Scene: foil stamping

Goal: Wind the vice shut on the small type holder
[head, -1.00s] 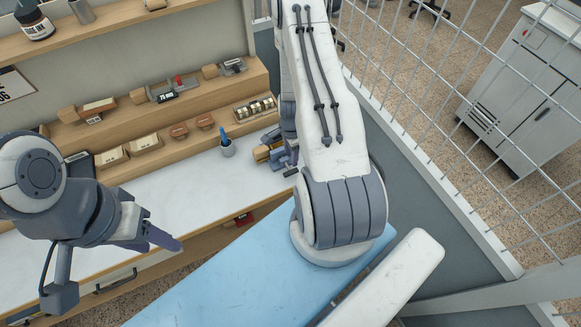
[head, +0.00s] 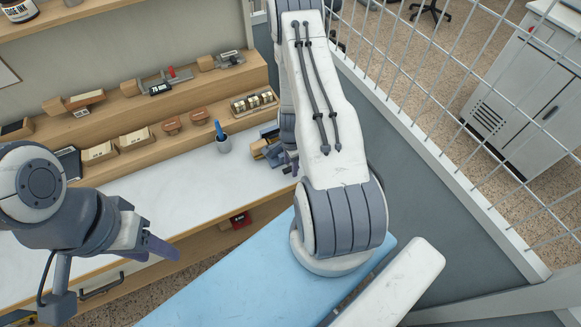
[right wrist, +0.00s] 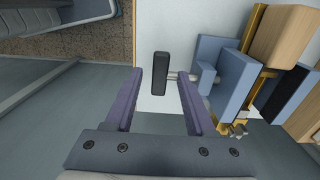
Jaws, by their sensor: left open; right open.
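The blue vice (right wrist: 235,78) is at the right in the right wrist view. Its black crossbar handle (right wrist: 160,74) sticks out on a short spindle. The small type holder, with a wooden grip (right wrist: 284,34) and brass body, sits at the vice's jaws; I cannot tell whether they press on it. My right gripper (right wrist: 161,82) is open, with the handle between its fingertips and gaps on both sides. In the head view the vice (head: 262,147) is partly hidden by my right arm. My left gripper (head: 160,247) is open and empty, left of centre.
Wooden shelves (head: 130,155) behind carry stamps, blocks and a rack of brass type. A wire fence (head: 420,90) stands at the right.

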